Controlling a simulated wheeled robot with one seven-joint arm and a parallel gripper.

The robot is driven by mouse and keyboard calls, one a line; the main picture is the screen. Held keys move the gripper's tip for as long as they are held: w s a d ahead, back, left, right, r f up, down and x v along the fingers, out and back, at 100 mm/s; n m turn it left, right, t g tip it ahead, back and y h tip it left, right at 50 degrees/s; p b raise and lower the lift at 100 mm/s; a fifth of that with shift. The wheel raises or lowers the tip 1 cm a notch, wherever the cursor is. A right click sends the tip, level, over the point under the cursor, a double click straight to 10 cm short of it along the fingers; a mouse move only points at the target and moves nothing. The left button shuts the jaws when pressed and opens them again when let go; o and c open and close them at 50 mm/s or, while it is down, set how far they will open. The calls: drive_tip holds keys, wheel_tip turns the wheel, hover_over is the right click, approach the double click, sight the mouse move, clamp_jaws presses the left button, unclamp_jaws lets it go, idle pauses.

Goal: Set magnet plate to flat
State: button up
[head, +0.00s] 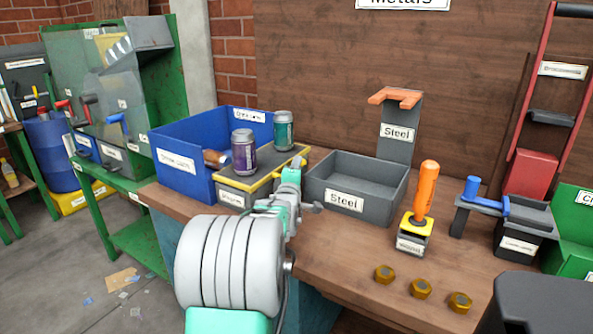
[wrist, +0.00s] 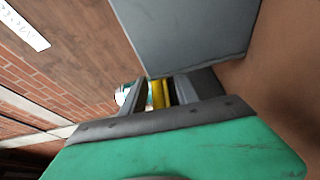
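A grey block with a yellow-edged top (head: 262,181) stands on the bench between the blue bin and the grey steel bin; its small label is hard to read. A purple can (head: 244,152) and a teal can (head: 283,130) stand at its top. An orange handle (head: 425,188) rises upright from a yellow-topped block (head: 414,241), whose label appears to read magnet. My gripper (head: 291,172) is at the right end of the yellow-edged block. In the wrist view my fingers (wrist: 160,95) are apart, with a yellow bar (wrist: 157,94) between them; contact is unclear.
The blue bin (head: 180,180) is left and the grey steel bin (head: 372,202) close right of my gripper. Several brass nuts (head: 420,289) lie at the front. A blue-handled fixture (head: 487,202) and a green bin (head: 572,225) stand right.

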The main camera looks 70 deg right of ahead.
drive_tip(key=a, duration=0.5)
drive_tip(key=s+a, duration=0.1)
drive_tip(key=a, duration=0.1)
drive_tip(key=shift+s+a+f+p, duration=0.1)
drive_tip(key=shift+a+f+p, duration=0.05)
drive_tip(key=shift+a+p, duration=0.25)
drive_tip(key=shift+d, duration=0.1)
